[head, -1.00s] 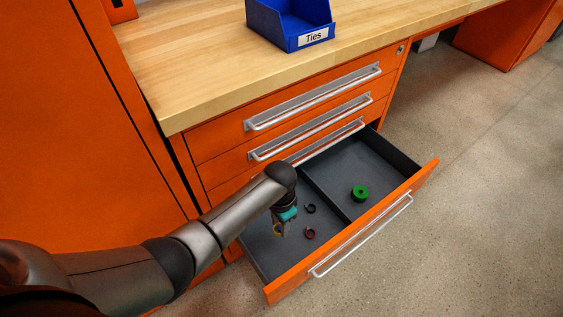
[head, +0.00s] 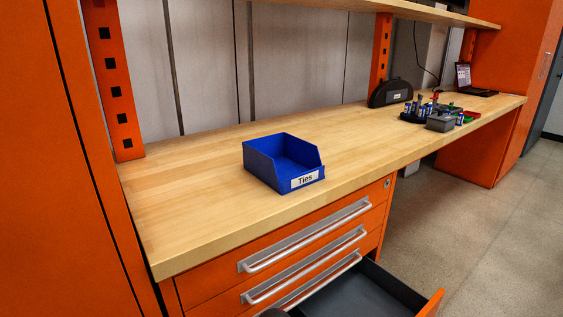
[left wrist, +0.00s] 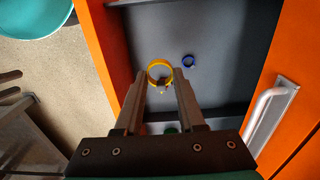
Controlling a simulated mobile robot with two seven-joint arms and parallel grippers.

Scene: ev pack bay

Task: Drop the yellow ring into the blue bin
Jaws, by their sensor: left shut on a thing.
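The blue bin (head: 260,170) with a "Ties" label stands upright on the wooden bench top in the head view. The yellow ring (left wrist: 151,68) is in the left wrist view, between the fingertips of my left gripper (left wrist: 160,80). The gripper is shut on the ring, over the grey drawer floor. A small dark thing shows through or behind the ring, too small to tell. My right gripper is in no view.
The open drawer (head: 350,291) juts out below the bench. A small blue ring (left wrist: 189,61) lies in it, and a green piece (left wrist: 171,130) is partly hidden. A black case (head: 390,93) and a tool holder stand farther right. Bench around the bin is clear.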

